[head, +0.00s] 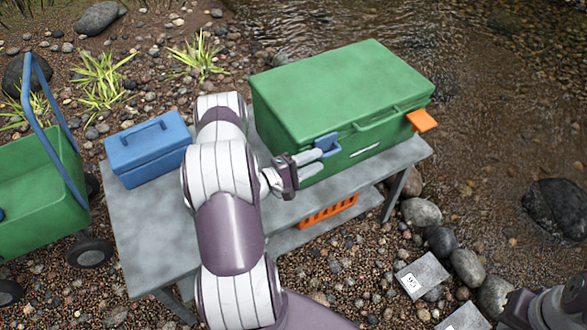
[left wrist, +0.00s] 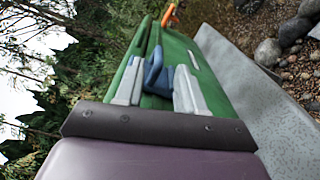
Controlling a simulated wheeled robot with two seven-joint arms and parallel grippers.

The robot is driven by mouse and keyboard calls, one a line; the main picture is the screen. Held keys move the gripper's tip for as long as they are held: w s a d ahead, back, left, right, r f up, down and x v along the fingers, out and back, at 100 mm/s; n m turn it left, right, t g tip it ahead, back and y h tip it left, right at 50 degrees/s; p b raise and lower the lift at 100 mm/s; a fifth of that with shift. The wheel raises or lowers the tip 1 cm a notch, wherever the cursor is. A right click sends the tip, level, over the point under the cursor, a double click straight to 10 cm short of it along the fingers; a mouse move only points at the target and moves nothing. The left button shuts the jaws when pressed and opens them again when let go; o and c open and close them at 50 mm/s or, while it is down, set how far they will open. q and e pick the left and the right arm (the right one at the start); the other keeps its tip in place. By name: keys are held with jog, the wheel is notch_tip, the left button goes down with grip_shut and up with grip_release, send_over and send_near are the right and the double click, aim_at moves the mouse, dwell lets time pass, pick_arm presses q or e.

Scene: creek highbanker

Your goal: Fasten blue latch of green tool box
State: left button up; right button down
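The green tool box (head: 340,95) stands on the grey table with its lid down. Its blue latch (head: 326,143) is on the front face, left of the green handle; it also shows in the left wrist view (left wrist: 155,72). I cannot tell exactly how far the latch is swung out. An orange latch (head: 422,120) at the right end of the front sticks outward. My left gripper (head: 312,163) is open at the blue latch, its two pale fingers (left wrist: 158,88) on either side of it. I cannot tell whether they touch it. Only part of my right arm shows at lower right.
A small blue box (head: 147,147) sits on the grey table (head: 150,220) left of my arm. A green cart (head: 35,185) with a blue handle stands left of the table. An orange crate (head: 328,211) is on the lower shelf. Rocks and water lie to the right.

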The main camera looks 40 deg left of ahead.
pick_arm(q)
jog(key=v, duration=1)
jog(key=shift+s+f, duration=0.1)
